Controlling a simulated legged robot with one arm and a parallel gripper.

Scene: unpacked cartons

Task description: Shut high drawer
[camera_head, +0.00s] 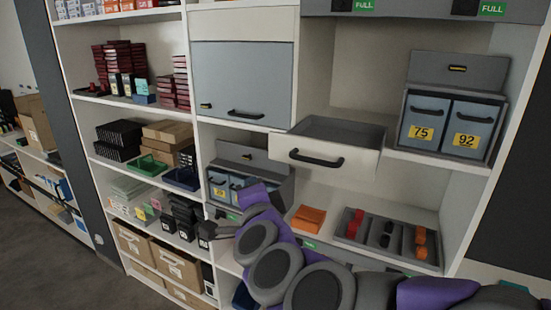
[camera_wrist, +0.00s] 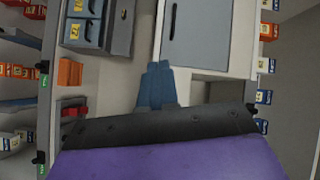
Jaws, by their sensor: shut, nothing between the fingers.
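The high drawer (camera_head: 368,163) is pulled out of the middle shelf unit in the head view. It has a white front, a black bar handle (camera_head: 316,158) and an empty grey inside. In the wrist view, which is turned sideways, a white panel that looks like part of this drawer (camera_wrist: 214,90) shows just beyond my gripper's dark body, partly hidden by it. My gripper (camera_wrist: 158,68) is shut and empty, its blue-grey fingers together. My purple and grey arm reaches up from the lower right in the head view, below and left of the drawer. I see no contact with the drawer.
A closed grey cabinet door (camera_head: 240,80) is left of the drawer. Blue bins (camera_head: 450,122) stand to its right. Below are an orange box (camera_head: 308,218) and a divided tray (camera_head: 350,237). Shelves with cartons fill the left.

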